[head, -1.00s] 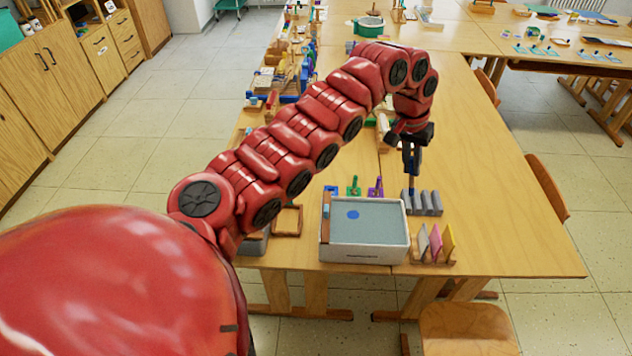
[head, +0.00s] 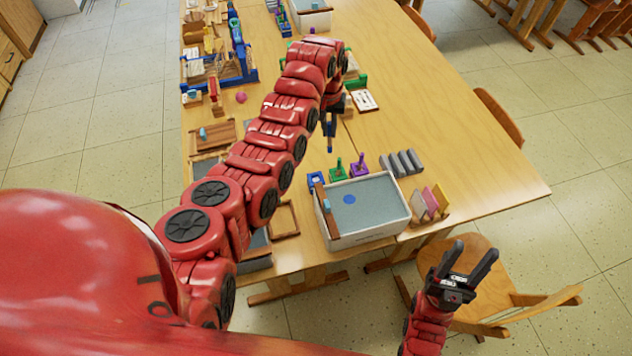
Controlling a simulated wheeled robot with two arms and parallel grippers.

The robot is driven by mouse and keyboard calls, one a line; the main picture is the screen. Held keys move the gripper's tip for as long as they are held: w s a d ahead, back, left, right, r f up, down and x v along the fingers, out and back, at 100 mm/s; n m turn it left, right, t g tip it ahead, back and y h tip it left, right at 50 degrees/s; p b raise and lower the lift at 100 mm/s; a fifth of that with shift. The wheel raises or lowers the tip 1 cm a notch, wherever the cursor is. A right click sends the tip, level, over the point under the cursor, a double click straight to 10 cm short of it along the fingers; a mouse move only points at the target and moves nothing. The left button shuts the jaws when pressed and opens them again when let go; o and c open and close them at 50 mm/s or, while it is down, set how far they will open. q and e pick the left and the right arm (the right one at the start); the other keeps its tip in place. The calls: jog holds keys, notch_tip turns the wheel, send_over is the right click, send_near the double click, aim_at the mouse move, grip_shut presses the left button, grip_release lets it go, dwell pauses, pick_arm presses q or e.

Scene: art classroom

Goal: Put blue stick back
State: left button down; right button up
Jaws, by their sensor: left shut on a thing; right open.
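My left gripper (head: 329,124) is shut on a blue stick (head: 330,147), whose lower end shows below the dark fingers. The rest of the stick is hidden by the fingers. They hang over the table, behind a row of small holders. The blue holder (head: 316,181) is the leftmost and has no stick in it. The green holder (head: 337,174) and the purple holder (head: 359,168) each have an upright stick. My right gripper (head: 468,268) is open and empty, low at the right, in front of the table near the chair.
A white basin (head: 370,232) of water stands in front of the holders. A grey slotted block (head: 402,163) and a rack of coloured boards (head: 430,205) stand to the right. Wooden trays lie at the left. The table's right part (head: 480,160) is clear.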

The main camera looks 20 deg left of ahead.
pick_arm(q)
jog(key=s+a+f+p, duration=0.1)
jog(key=f, duration=0.6)
jog(key=s+a+f+p, duration=0.1)
jog(key=s+f, duration=0.1)
jog(key=f, duration=0.5)
jog(key=shift+s+a+f+n, duration=0.25)
jog(key=shift+f+n, duration=0.05)
jog(key=shift+f, duration=0.1)
jog(key=shift+s, duration=0.1)
jog(key=shift+f+b, duration=0.2)
jog(key=shift+b, duration=0.1)
jog(key=c, duration=0.9)
grip_release()
jog(key=shift+r, duration=0.1)
